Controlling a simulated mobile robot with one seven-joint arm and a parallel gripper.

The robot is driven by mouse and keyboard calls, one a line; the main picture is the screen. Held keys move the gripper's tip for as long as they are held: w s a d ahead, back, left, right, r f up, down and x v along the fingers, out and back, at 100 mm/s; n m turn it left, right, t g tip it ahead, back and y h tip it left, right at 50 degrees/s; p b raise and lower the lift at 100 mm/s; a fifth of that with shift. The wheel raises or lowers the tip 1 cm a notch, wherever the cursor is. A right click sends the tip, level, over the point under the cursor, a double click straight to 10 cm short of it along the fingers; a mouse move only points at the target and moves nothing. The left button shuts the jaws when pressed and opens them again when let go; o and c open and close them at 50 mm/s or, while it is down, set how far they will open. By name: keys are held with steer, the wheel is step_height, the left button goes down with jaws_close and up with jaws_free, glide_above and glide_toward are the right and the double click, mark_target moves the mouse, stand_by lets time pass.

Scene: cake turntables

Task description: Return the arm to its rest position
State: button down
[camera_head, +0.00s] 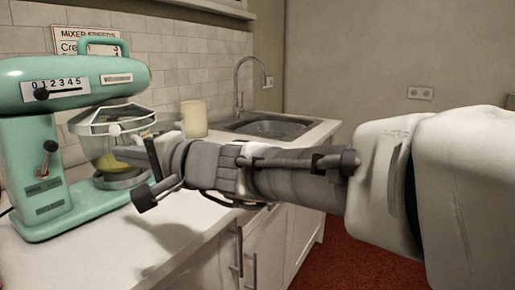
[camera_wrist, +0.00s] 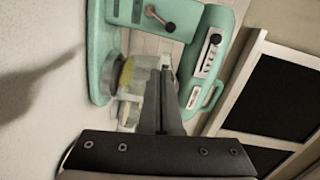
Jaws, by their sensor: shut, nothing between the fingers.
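My arm reaches in from the right in the head view and extends over the white counter (camera_head: 120,262). My gripper points at the green stand mixer and is close to its glass bowl (camera_head: 97,150), though I cannot tell if it touches it. In the wrist view my gripper (camera_wrist: 161,72) is shut, its two fingers together and empty, in front of the bowl (camera_wrist: 131,90). The mixer (camera_head: 70,80) stands upright on the counter, with something yellow inside its bowl. It also shows sideways in the wrist view (camera_wrist: 101,60).
A cream canister (camera_head: 194,118) stands behind my arm, left of the sink (camera_head: 270,128) and its tap (camera_head: 239,85). A mixer speeds sign (camera_head: 84,38) is on the tiled wall. White cabinets (camera_head: 262,255) are below the counter, beside a red floor (camera_head: 350,262).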

steer(key=s+d+f+n+h, duration=0.1)
steer(key=s+d+f+h, duration=0.5)
steer(key=d, duration=0.7)
steer(key=s+d+f+n+g+h, duration=0.1)
steer(key=s+d+f+h, duration=0.25)
steer(key=d+f, duration=0.6)
steer(key=s+d+f+n+h, duration=0.2)
steer(key=s+d+f+h, duration=0.3)
steer(key=d, duration=1.1)
step_height(320, 180, up, 29)
steer(key=h+p, duration=0.1)
steer(key=p, duration=2.7)
steer(key=shift+w+a+f, duration=0.15)
steer(key=shift+w, duration=0.15)
